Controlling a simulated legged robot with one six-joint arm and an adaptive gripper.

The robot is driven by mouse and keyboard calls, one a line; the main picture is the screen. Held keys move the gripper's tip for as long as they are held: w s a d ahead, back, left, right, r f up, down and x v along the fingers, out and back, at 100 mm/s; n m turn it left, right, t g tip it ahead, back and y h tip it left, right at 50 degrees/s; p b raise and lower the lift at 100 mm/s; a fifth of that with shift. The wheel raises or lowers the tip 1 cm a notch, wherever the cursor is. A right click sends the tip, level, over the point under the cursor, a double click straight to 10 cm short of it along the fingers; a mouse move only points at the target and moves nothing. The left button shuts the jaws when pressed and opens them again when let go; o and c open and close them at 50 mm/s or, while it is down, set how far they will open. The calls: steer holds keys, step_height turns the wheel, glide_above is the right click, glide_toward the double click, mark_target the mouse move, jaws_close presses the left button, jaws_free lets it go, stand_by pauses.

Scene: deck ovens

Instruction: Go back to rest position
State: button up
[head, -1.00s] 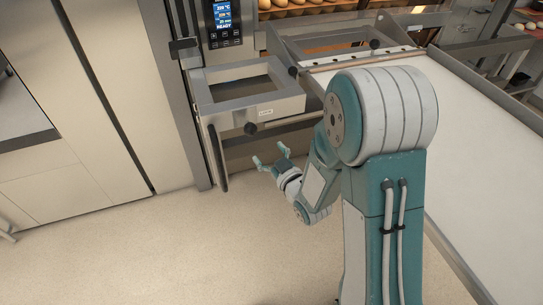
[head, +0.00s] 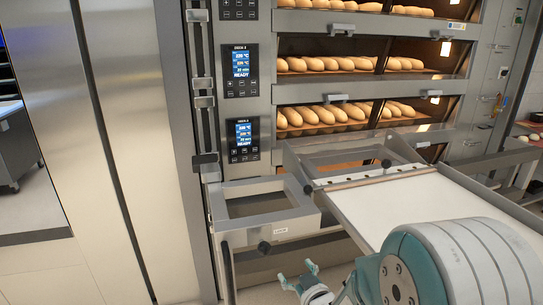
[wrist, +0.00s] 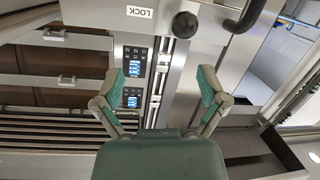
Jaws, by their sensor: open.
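My gripper (head: 298,277) is at the bottom of the head view, below the metal frame with the LOCK label (head: 281,230). Its two fingers are spread and nothing is between them. In the wrist view my gripper (wrist: 165,80) also shows open and empty, with teal finger pads. Behind the fingers are the oven control panels (wrist: 133,97) and a dark round knob (wrist: 185,25). My arm's large teal and white joint fills the lower right of the head view and hides part of the white loader belt (head: 400,205).
The deck oven (head: 375,22) holds several rows of loaves (head: 325,64) behind glass. A column of control panels (head: 241,70) stands left of it. Tall metal doors (head: 110,150) fill the left side. Another dark knob (head: 264,247) sits on the frame's front.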

steer(key=s+d+r+m+g+h, duration=0.2)
steer(key=s+d+r+h, duration=0.1)
steer(key=d+r+h, duration=0.15)
steer(key=s+d+r+m+g, duration=0.2)
steer(key=s+r+g, duration=0.1)
steer(key=s, duration=0.7)
steer(key=s+d+r+m+g+h, duration=0.1)
steer(key=s+r+g, duration=0.3)
steer(key=s, duration=0.7)
steer(key=shift+s+d+r+m, duration=0.2)
steer(key=shift+s+d+m, duration=0.1)
steer(key=shift+d+m, duration=0.6)
